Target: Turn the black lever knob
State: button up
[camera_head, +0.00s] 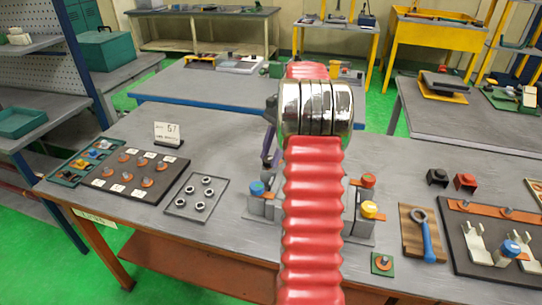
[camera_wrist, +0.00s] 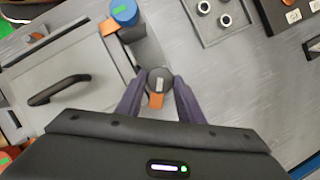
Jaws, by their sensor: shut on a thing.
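The black lever knob (camera_wrist: 159,76) is round and dark, with a small light mark on top and an orange piece (camera_wrist: 155,100) at its near side. In the wrist view it sits between the two purple fingers of my gripper (camera_wrist: 158,84), which is shut on it. In the head view my gripper (camera_head: 269,150) shows only in part, left of my red arm. The knob is hidden there behind the arm and fingers.
A blue knob (camera_wrist: 124,12) stands close by on the grey fixture, which has a black bar handle (camera_wrist: 60,89). A tray of rings (camera_head: 196,196) lies left of the fixture. Red (camera_head: 368,180) and yellow (camera_head: 370,209) knobs stand to the right.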

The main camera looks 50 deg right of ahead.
jog(key=n+g, duration=0.1)
jog(key=n, duration=0.3)
jog(key=n+g, duration=0.1)
jog(key=n, duration=0.1)
jog(key=shift+w+a+f+g, duration=0.1)
jog(key=shift+a+f+g, duration=0.05)
jog(key=shift+f+g, duration=0.15)
jog(key=n+g+h, duration=0.1)
jog(key=n, duration=0.5)
jog(key=shift+w+a+r+n+g+h, duration=0.1)
jog(key=shift+n+g+h, duration=0.3)
jog(key=n+h, duration=0.1)
jog(key=n, duration=0.1)
jog(key=n+h, duration=0.1)
jog(key=n, duration=0.2)
jog(key=shift+a+g, duration=0.15)
jog(key=shift+g, duration=0.25)
jog(key=n, duration=0.2)
jog(key=n+h, duration=0.1)
jog(key=n, duration=0.1)
jog(key=n+h, duration=0.1)
jog(key=n, duration=0.1)
jog(key=shift+w+a, duration=0.1)
jog(key=shift+a, duration=0.15)
jog(key=shift+n, duration=0.4)
jog(key=o, duration=1.1)
jog(key=shift+r+h, duration=0.1)
jog(key=shift+h, duration=0.2)
jog(key=shift+c, duration=0.2)
jog(key=shift+t, duration=0.3)
